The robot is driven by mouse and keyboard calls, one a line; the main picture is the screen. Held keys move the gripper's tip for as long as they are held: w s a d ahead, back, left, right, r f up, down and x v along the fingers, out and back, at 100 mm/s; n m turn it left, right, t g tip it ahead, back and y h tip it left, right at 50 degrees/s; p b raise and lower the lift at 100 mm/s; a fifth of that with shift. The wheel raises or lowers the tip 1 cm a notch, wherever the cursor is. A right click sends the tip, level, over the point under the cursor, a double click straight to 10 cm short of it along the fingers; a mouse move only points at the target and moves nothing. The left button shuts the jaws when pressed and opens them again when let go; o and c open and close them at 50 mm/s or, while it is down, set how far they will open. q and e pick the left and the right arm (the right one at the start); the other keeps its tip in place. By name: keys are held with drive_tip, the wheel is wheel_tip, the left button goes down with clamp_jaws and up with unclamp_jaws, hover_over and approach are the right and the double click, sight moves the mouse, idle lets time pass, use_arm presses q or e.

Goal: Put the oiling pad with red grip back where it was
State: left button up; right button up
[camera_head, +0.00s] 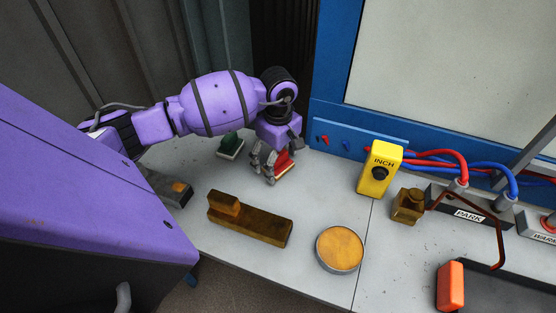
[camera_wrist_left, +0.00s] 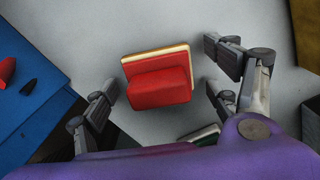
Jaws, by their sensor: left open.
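The oiling pad with red grip (camera_head: 284,166) lies on the grey bench, partly hidden behind my left gripper (camera_head: 268,170) in the head view. In the left wrist view the pad (camera_wrist_left: 158,88) shows its red grip on top and a pale, wood-edged base. My left gripper (camera_wrist_left: 161,78) is open, with its fingers on both sides of the pad and visible gaps between them and it. A similar pad with a green grip (camera_head: 231,145) lies to the left; its edge shows in the left wrist view (camera_wrist_left: 200,133). My right gripper is not in view.
A brown stepped wooden block (camera_head: 262,225) and a round tin with yellow filling (camera_head: 341,262) stand in front. A yellow INCH box (camera_head: 379,170) and a brass block (camera_head: 408,206) stand right. A blue frame (camera_head: 335,70) rises behind. Bench between pad and tin is clear.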

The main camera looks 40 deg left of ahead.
use_arm(q)
wheel_tip(320, 180, up, 12)
drive_tip(key=shift+b, duration=0.3)
idle(0.5)
